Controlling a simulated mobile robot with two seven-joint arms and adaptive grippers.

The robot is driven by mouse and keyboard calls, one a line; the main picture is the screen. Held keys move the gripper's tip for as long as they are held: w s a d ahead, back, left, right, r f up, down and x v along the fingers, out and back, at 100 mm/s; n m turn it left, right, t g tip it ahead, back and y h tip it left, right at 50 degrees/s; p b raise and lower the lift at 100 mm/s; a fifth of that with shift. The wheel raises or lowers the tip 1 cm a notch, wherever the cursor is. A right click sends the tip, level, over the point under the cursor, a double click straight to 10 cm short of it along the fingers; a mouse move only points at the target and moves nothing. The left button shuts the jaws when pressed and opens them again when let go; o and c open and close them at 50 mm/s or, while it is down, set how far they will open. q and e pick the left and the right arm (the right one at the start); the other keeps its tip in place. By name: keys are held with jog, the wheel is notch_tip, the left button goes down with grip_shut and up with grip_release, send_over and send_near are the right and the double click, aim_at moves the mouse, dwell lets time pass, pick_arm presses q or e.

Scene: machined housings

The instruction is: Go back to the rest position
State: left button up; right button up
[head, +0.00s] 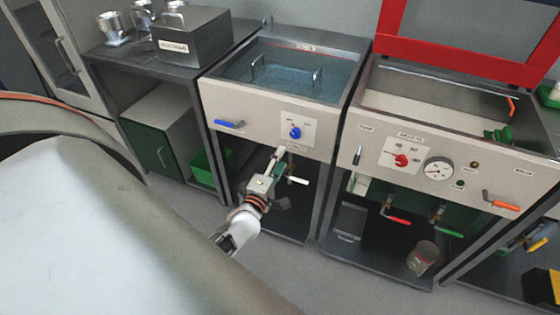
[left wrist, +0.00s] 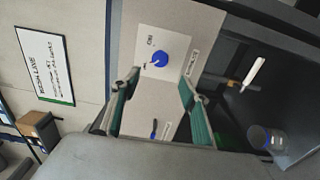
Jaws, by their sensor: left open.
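My left gripper (head: 278,165) is in front of the left sink unit, just below its control panel. In the left wrist view its two green-padded fingers (left wrist: 160,98) are spread apart with nothing between them. The blue knob (head: 295,132) on the panel is above the gripper in the head view. The knob also shows in the left wrist view (left wrist: 159,58), beyond the gap between the fingers, and no finger is on it. My right gripper is not in view.
The left basin (head: 285,75) holds liquid and a handled basket. A blue lever (head: 229,124) and a white-handled valve (head: 297,180) are near the gripper. The right unit has a red knob (head: 401,160), a gauge (head: 438,170) and a raised red-framed lid (head: 455,55). Grey floor is open in front.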

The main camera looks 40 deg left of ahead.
pick_arm(q)
jog(key=s+d+f+m+g+h, duration=0.3)
jog(key=s+d+f+m, duration=0.2)
jog(key=s+d+m, duration=0.4)
jog(key=s+d+f+m+g+h, duration=0.3)
jog(key=s+d+m, duration=0.7)
jog(key=m, duration=0.6)
notch_tip(320, 180, down, 2)
jog(key=shift+s+d+f+g+h, duration=0.15)
jog(key=shift+s+d+g+h, duration=0.15)
jog(key=shift+s+h, duration=0.5)
jog(key=shift+s, duration=0.1)
